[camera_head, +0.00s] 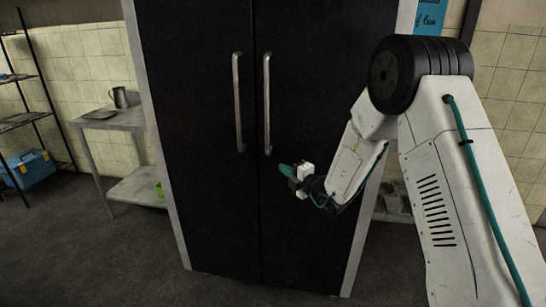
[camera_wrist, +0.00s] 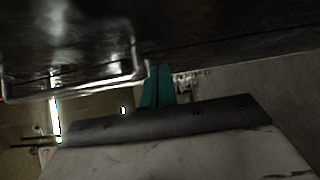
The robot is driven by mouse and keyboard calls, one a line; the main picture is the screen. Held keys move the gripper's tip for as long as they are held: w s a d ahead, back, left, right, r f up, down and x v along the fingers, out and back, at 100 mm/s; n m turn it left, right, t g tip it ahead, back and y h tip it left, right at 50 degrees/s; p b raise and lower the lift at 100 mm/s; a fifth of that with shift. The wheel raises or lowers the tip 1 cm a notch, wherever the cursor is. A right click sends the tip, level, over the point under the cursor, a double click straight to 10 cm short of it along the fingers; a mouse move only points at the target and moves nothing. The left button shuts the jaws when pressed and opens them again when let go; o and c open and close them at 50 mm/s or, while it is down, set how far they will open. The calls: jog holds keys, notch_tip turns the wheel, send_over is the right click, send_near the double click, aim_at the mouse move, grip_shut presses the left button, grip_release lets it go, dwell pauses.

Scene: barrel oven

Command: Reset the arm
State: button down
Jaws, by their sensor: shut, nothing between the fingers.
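My white arm reaches down from the right in the head view. My gripper (camera_head: 284,170), with teal fingers, is in front of the right door of a tall black cabinet (camera_head: 325,95), just below and right of that door's metal handle (camera_head: 267,105). In the wrist view my gripper's teal fingers (camera_wrist: 157,86) are together with nothing between them. A shiny metal bar (camera_wrist: 90,88), which looks like a handle, shows left of the fingers in that view. I cannot tell whether the gripper touches the door.
The left door's handle (camera_head: 238,103) is beside the right one; both doors look closed. A metal table (camera_head: 120,120) with a metal jug (camera_head: 119,97) stands left of the cabinet. A shelf rack with a blue toolbox (camera_head: 30,169) is at far left. The floor in front is clear.

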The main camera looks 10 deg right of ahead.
jog(key=s+a+n+g+y, duration=0.4)
jog(key=s+a+n+g, duration=0.25)
jog(key=s+n, duration=0.55)
jog(key=s+r+n+g, duration=0.3)
jog(key=s+n+g, duration=0.1)
jog(key=s+n, duration=0.4)
jog(key=s+r+n+g, duration=0.3)
jog(key=s+n+g, duration=0.25)
jog(key=n, duration=0.35)
jog(key=s+d+r+n+t+h, duration=0.1)
jog(key=s+d+r+n+h, duration=0.4)
jog(key=s, duration=0.7)
jog(key=s+d+r+n+t+h, duration=0.1)
jog(key=s+d+r+n+h, duration=0.4)
jog(key=s+d+n, duration=0.8)
jog(key=shift+s+d+h, duration=0.15)
jog(key=shift+s+h, duration=0.05)
jog(key=shift+h, duration=1.7)
